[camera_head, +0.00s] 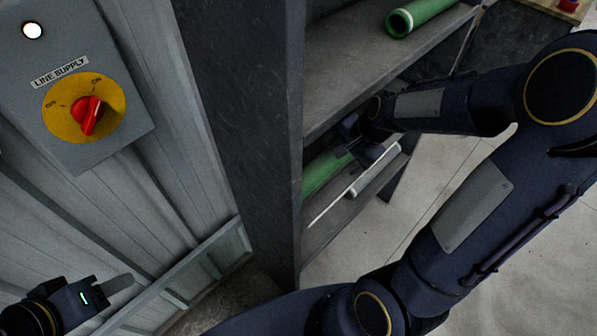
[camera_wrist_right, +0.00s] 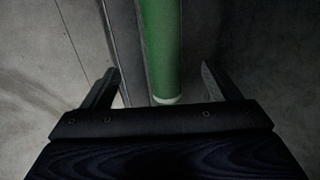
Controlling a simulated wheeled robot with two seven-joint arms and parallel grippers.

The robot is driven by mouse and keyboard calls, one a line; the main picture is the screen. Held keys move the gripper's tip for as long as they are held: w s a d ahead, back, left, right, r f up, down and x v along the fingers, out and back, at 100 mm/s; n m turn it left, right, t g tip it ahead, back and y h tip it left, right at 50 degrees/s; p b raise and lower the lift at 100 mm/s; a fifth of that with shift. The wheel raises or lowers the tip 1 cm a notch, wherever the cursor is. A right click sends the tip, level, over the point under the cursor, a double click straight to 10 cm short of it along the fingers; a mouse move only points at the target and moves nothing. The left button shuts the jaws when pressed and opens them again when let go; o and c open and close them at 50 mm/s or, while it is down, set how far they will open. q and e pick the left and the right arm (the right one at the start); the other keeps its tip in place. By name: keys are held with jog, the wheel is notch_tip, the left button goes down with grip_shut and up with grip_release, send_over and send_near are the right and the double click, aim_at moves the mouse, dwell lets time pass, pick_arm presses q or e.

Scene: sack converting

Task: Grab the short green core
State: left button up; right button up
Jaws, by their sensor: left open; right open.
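One green core (camera_head: 421,14) lies on the upper shelf, its pale hollow end facing me. Another green core (camera_head: 322,170) lies on the lower shelf, partly hidden by the post and my right gripper. Which core is shorter I cannot tell, as both are cut off or covered. My right gripper (camera_head: 368,152) reaches into the shelf at the lower core. In the right wrist view, the open fingers (camera_wrist_right: 158,76) stand on either side of a green core (camera_wrist_right: 162,45), with gaps to it. My left gripper (camera_head: 108,292) is open and empty at the lower left.
A dark upright post (camera_head: 245,120) borders the shelf on the left. A line supply switch (camera_head: 86,108) is on the left wall. Open floor (camera_head: 460,165) lies right of the shelf.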

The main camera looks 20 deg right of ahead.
aim_at(325, 165)
jog(key=b+x, duration=0.1)
jog(key=x, duration=0.4)
jog(key=shift+w+d+f, duration=0.1)
jog(key=shift+f, duration=0.25)
jog(key=x, duration=0.6)
jog(key=shift+w, duration=0.45)
jog(key=shift+r, duration=0.1)
jog(key=c, duration=1.4)
